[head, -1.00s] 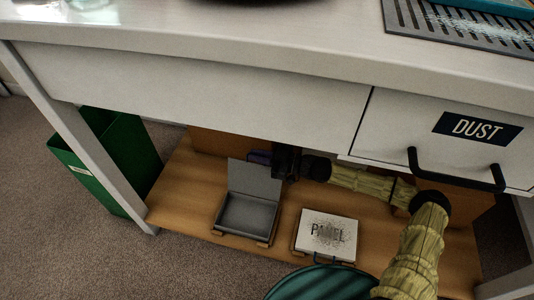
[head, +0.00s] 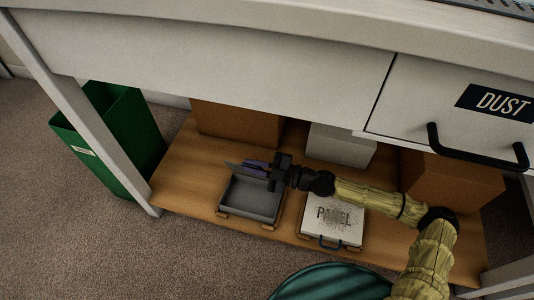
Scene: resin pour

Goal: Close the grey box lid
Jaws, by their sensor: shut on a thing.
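The grey box (head: 250,198) stands open on the wooden shelf under the bench, and its inside looks empty. Its lid (head: 238,169) is raised at the back, tilted forward and seen nearly edge-on. My gripper (head: 260,166) reaches in from the right to the upper right part of the lid. It is shut on the lid there. A purple part shows at the jaws, just above the lid's edge; the exact contact is small and partly hidden.
A white box marked PANEL (head: 334,216) stands right of the grey box. Cardboard boxes (head: 235,124) and a pale box (head: 340,146) are behind. A green bin (head: 112,140) is left. The bench front and DUST drawer (head: 450,115) overhang the shelf.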

